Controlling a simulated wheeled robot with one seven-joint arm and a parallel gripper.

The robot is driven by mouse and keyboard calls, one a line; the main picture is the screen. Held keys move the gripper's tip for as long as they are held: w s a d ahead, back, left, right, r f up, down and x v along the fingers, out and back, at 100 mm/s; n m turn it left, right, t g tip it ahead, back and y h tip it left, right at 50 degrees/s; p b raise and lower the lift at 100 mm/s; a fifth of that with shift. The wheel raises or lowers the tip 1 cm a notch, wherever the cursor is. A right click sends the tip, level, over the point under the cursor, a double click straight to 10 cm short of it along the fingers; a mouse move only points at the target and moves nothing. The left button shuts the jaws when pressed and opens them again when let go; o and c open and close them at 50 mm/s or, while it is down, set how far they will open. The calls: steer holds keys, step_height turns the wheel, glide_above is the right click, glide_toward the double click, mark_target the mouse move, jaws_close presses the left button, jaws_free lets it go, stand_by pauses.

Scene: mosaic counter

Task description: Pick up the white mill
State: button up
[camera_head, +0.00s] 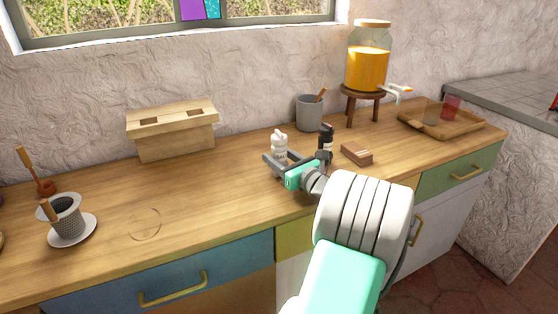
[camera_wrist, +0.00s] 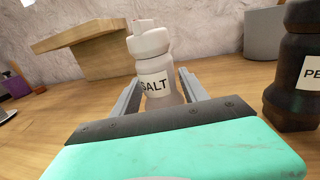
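The white mill (camera_head: 279,143) stands upright on the wooden counter, and it also shows in the wrist view (camera_wrist: 151,62) with a label reading "SALT". My gripper (camera_head: 283,158) is open, low over the counter. In the wrist view its two grey fingers (camera_wrist: 157,92) reach forward on either side of the mill's lower body. I see a gap at the fingers, though whether one touches the mill I cannot tell. The mill's base is partly hidden behind the gripper.
A dark pepper mill (camera_head: 326,138) stands close on the right, beside my gripper. A small wooden block (camera_head: 357,153) lies further right. A grey cup (camera_head: 309,113) and a wooden box (camera_head: 176,143) stand behind.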

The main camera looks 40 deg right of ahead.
jaws_close()
stand_by(0.3)
steer(key=shift+r, duration=0.1)
